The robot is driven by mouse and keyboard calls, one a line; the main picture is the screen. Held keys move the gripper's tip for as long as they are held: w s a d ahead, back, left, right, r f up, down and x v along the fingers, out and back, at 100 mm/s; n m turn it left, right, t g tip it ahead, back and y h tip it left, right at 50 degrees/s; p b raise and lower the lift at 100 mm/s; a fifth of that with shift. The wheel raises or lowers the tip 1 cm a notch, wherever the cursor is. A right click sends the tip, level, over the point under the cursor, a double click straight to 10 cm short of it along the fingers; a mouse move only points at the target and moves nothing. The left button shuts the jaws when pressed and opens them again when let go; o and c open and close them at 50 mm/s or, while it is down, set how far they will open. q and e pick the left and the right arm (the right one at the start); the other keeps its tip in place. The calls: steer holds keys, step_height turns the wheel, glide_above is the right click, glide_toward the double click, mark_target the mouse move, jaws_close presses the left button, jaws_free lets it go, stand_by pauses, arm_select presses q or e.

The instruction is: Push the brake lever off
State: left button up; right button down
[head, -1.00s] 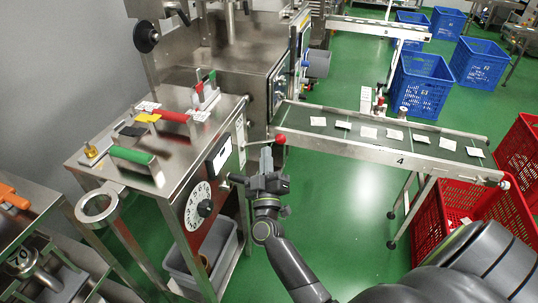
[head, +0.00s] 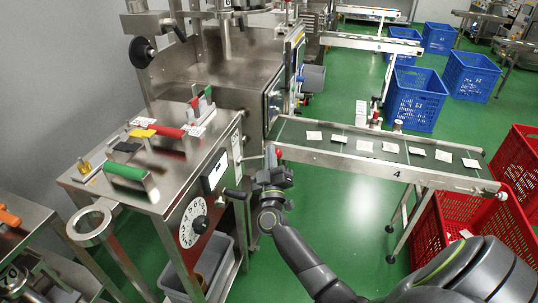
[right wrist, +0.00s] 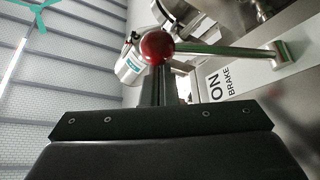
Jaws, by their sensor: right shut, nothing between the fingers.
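The brake lever is a thin metal rod with a red ball knob (head: 279,153) at the side of the machine. In the right wrist view the red ball (right wrist: 157,46) is close, and its rod runs right to a metal pivot beside a white plate reading "ON" and "BRAKE" (right wrist: 222,84). My right gripper (head: 270,152) is shut and empty, right by the knob. In the wrist view its closed fingers (right wrist: 159,82) point at the ball and overlap its lower edge; I cannot tell whether they touch. My left gripper is not in view.
A steel bench (head: 130,198) with green, red and yellow handles and a white dial (head: 192,222) stands left of my arm. A conveyor (head: 350,156) carrying several packets lies to the right. Red crates (head: 455,240) and blue crates (head: 417,96) stand on the green floor.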

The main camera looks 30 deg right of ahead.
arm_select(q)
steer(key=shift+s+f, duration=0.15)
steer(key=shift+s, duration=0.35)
